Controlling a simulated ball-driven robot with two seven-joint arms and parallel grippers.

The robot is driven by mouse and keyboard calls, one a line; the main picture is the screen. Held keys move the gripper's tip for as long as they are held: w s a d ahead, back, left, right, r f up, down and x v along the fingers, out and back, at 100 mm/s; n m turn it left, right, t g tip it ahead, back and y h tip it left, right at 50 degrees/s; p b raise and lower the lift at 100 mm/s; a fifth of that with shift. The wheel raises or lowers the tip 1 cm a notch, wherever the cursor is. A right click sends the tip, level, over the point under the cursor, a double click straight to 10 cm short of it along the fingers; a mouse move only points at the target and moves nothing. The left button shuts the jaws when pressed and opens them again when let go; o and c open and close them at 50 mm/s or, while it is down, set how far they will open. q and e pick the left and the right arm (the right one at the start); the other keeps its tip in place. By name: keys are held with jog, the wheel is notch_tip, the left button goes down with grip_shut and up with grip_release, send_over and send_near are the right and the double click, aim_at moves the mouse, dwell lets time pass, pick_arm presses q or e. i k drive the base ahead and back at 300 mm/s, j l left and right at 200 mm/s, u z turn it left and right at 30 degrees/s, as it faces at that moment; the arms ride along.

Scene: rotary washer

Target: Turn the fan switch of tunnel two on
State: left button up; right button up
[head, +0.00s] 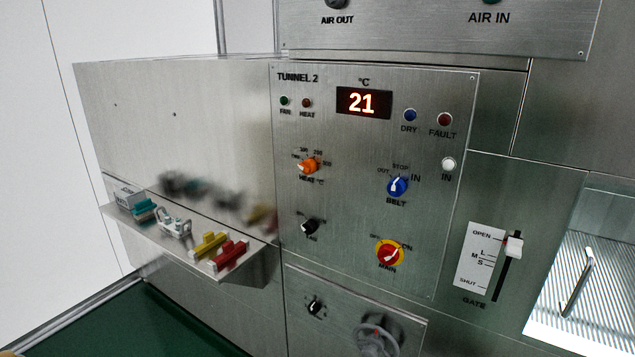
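The Tunnel 2 panel (350,150) fills the middle of the head view. A small black knob (310,226) sits at its lower left, below the orange heat knob (308,165). Its label is too small to read surely but looks like the fan switch; its exact setting is hard to tell. The green fan lamp (284,100) at the upper left looks dark. The red and yellow main switch (389,254) is to the right of the black knob. Neither of my grippers shows.
A metal shelf (262,262) with several coloured clamps juts out left of the panel. A blue belt knob (397,186), a gate lever (514,246) and a display reading 21 (363,103) are nearby. Another black knob (314,306) and a grey round handle (378,338) are below.

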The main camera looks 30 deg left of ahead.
aim_at(308, 228)
jog(key=u, duration=0.9)
